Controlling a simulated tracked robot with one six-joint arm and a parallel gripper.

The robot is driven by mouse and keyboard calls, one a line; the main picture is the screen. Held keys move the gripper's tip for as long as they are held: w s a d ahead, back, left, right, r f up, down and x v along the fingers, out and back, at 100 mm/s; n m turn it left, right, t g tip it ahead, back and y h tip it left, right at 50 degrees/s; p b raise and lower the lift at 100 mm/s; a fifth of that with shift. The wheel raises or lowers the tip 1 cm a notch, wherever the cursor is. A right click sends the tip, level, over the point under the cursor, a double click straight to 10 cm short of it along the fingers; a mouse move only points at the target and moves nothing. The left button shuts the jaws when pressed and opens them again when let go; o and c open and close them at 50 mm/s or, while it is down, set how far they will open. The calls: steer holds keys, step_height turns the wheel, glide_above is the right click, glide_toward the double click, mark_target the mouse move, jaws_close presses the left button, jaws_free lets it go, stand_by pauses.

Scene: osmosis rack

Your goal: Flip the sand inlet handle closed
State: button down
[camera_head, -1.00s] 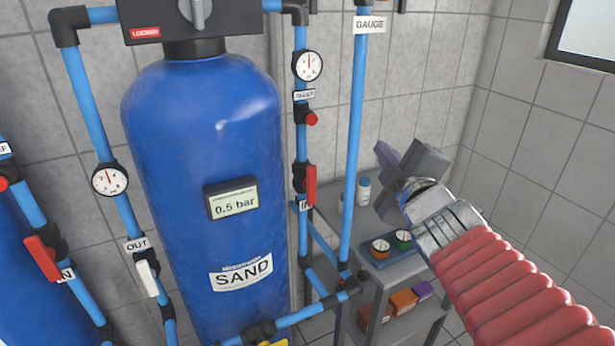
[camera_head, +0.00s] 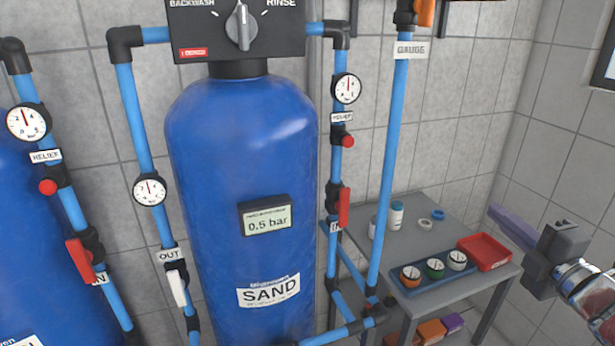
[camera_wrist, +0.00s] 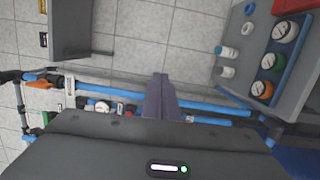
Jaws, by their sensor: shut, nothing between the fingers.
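The sand inlet handle (camera_head: 343,207) is red and stands nearly upright, along the blue pipe to the right of the blue SAND tank (camera_head: 240,135), just above the IN label (camera_head: 334,227). My gripper (camera_head: 512,225) is at the right of the head view, over the side table's right end and well apart from the handle. Its fingers are shut with nothing between them. In the wrist view the shut fingers (camera_wrist: 161,97) point toward the blue pipes and tiled wall. I cannot clearly pick out the inlet handle there.
A grey table (camera_head: 420,225) holds a tray of gauges (camera_head: 435,275), a red tray (camera_head: 484,252) and white bottles (camera_head: 396,215). The gauge pipe (camera_head: 390,170) stands between the inlet handle and my gripper in the picture. A white OUT handle (camera_head: 177,288) is on the tank's left.

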steer(key=s+d+f+h, duration=0.1)
steer(key=s+d+f, duration=0.3)
steer(key=s+d, duration=0.3)
steer(key=shift+s+d+f+m, duration=0.15)
steer(key=shift+s+f+m, duration=0.15)
steer(key=shift+s+m, duration=0.1)
steer(key=shift+w, duration=0.1)
